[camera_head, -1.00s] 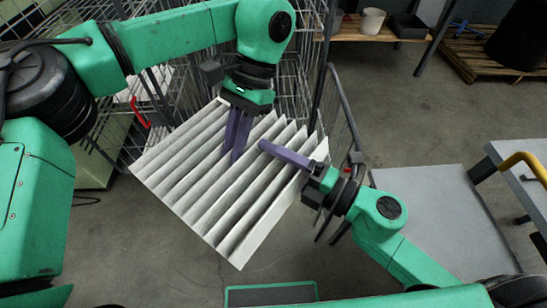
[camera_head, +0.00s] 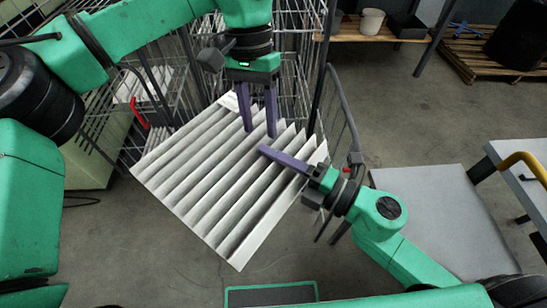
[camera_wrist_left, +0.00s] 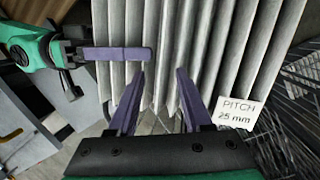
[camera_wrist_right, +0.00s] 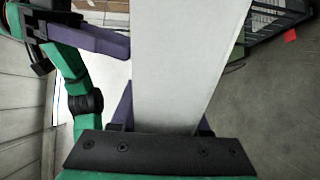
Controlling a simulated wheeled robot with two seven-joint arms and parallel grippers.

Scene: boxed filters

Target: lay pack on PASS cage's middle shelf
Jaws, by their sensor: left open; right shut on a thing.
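The pack is a white pleated filter panel (camera_head: 205,170), held tilted in front of the wire cages. My right gripper (camera_head: 285,160) is shut on its right edge, with one purple finger across the top face. In the right wrist view the pack (camera_wrist_right: 185,65) shows as a pale slab between the fingers. My left gripper (camera_head: 260,133) is open at the pack's upper corner; in the left wrist view its fingers (camera_wrist_left: 155,85) are apart, with pleats beyond them. I cannot tell whether they touch. A wire cage (camera_head: 292,50) stands behind; no PASS sign is readable, and its shelves are largely hidden.
A card reading "PITCH 25 mm" (camera_wrist_left: 238,112) shows beside the pleats. A red handle (camera_head: 139,113) is on the wire at left. A grey platform cart (camera_head: 440,215) stands at right. A bench with a white bucket (camera_head: 372,21) is at the back. The floor between is clear.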

